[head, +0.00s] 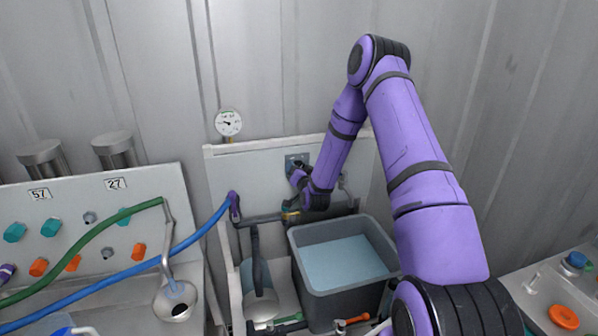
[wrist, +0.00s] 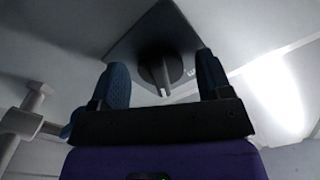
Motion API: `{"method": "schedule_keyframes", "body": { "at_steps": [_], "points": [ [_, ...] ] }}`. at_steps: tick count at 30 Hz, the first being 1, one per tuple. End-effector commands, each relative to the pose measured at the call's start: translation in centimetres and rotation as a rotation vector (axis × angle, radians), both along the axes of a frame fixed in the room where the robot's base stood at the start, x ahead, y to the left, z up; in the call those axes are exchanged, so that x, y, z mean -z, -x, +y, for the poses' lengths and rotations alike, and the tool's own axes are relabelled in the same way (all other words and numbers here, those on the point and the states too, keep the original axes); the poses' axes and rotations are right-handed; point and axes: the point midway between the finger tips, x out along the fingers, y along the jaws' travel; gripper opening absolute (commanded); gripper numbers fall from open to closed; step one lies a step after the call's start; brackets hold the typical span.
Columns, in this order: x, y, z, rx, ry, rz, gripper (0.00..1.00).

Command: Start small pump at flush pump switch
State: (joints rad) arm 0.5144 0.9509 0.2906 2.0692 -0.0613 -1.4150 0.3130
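The flush pump switch shows in the wrist view as a dark rotary knob (wrist: 160,68) on a grey square plate (wrist: 140,45). In the head view the plate (head: 297,160) is on the pale upright panel behind the grey tank, partly hidden by my gripper. My gripper (head: 296,172) is at the switch. In the wrist view my gripper (wrist: 165,82) has its two blue fingers apart, one on each side of the knob, with gaps between fingers and knob. The knob looks free of both fingers. Its setting marks are too small to read.
A grey tank (head: 310,240) of water stands below my arm. A blue hose (head: 120,268) and a green hose (head: 85,240) run at the left, near a panel of coloured knobs (head: 52,227). A round gauge (head: 228,123) is above the panel. Pipework (wrist: 22,122) is at left in the wrist view.

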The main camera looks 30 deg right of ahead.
Motion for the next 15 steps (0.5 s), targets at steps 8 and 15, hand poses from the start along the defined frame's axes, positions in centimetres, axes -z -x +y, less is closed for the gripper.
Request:
{"method": "schedule_keyframes", "body": {
  "at_steps": [8,15],
  "points": [
    [0.0,0.7,0.2,-0.001,0.000,0.002,0.72],
    [0.0,4.6,1.4,-0.002,-0.001,0.002,0.72]
  ]
}}
